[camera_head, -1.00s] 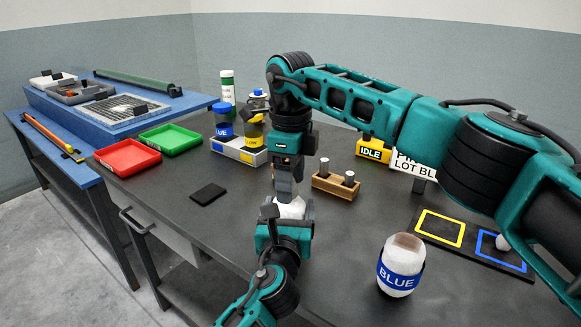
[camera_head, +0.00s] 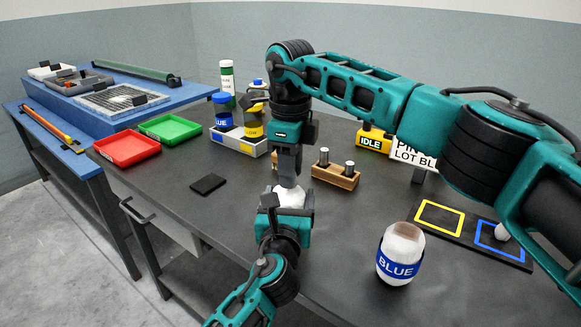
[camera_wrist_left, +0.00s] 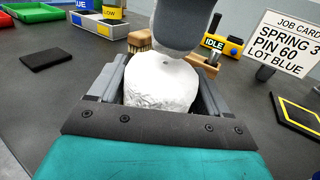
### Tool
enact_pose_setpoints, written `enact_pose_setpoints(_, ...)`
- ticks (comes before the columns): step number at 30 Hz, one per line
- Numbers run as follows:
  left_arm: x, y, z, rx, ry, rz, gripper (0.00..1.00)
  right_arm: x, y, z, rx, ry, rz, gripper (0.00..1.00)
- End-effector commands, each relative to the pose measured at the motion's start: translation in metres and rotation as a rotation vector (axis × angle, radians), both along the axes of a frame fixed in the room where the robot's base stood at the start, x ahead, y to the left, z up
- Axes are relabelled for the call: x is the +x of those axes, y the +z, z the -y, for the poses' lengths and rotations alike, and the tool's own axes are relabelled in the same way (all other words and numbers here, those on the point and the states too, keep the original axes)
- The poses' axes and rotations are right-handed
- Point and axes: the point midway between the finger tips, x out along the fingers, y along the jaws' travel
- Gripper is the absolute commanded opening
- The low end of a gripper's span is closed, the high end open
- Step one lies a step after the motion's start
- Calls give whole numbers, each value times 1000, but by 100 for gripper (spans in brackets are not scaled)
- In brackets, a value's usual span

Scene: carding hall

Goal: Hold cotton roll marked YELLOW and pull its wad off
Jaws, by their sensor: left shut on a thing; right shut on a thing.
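A white cotton roll (camera_head: 292,197) stands between the fingers of my left gripper (camera_head: 286,212), which is shut on it from the near side. In the left wrist view the roll (camera_wrist_left: 160,88) fills the space between the two fingers. No YELLOW band shows on it; its lower part is hidden. My right gripper (camera_head: 288,180) points straight down with its tips at the top of the roll. It is shut, and its grey finger (camera_wrist_left: 185,22) covers what it grips, so the wad itself is not clearly visible.
A roll with a BLUE band (camera_head: 397,266) stands at the right front. A black board (camera_head: 472,238) has yellow and blue outlines, with a small white wad (camera_head: 502,232) at the blue one. A wooden pin block (camera_head: 335,178), red tray (camera_head: 127,150), green tray (camera_head: 170,130) and black pad (camera_head: 208,184) lie around.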

Motion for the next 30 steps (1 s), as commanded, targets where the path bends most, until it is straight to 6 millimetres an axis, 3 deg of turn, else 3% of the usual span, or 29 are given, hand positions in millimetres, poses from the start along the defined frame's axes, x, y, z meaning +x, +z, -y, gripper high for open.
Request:
enact_pose_setpoints(13, 0, -1, 0, 0, 0, -1, 22, 0, 2, 0, 0, 0, 0, 0)
enact_pose_setpoints(30, 0, -1, 0, 0, 0, -1, 22, 0, 21, 0, 1, 0, 0, 0)
